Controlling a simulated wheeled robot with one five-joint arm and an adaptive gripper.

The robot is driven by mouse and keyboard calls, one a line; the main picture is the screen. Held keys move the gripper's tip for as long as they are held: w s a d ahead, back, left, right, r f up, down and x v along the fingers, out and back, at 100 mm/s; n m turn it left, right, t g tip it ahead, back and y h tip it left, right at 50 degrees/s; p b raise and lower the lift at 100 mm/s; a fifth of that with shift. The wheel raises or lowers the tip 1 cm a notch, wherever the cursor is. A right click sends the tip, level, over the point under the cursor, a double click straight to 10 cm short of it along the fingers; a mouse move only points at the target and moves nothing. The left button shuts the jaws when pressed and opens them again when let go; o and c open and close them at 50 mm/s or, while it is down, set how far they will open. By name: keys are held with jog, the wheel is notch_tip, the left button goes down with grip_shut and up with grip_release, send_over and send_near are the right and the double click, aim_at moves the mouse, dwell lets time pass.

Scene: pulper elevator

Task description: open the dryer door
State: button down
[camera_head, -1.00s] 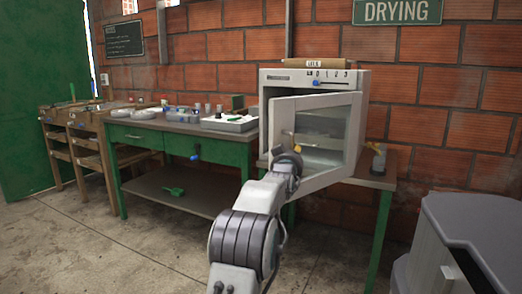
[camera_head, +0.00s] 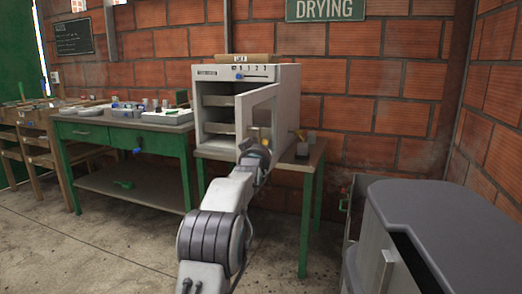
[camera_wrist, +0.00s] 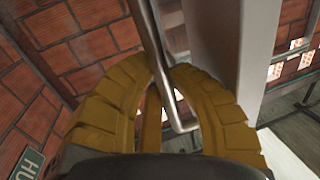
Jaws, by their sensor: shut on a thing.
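The dryer (camera_head: 285,105) is a pale box on a small green table under the DRYING sign. Its framed glass door (camera_head: 243,108) stands ajar, swung out to the front, and shelves show inside through the gap on the left. My gripper (camera_wrist: 168,75) has yellow ribbed fingers and is shut around the metal bar handle (camera_wrist: 150,40) of the door in the wrist view. The pale door frame (camera_wrist: 237,60) is right beside it. In the head view my arm hides the lower part of the door and most of the gripper.
A green workbench (camera_head: 125,130) with trays and small items stands left of the dryer. A grey machine (camera_head: 425,225) fills the lower right. The floor (camera_head: 110,240) in front of the bench is clear. A brick wall is behind.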

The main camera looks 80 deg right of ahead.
jog(key=shift+s+f, duration=0.1)
dwell(0.3)
jog(key=c, duration=1.1)
grip_release()
jog(key=shift+a, duration=0.2)
jog(key=shift+w+a, duration=0.15)
jog(key=shift+a, duration=2.8)
jog(key=shift+w+a, duration=0.15)
jog(key=shift+a, duration=2.75)
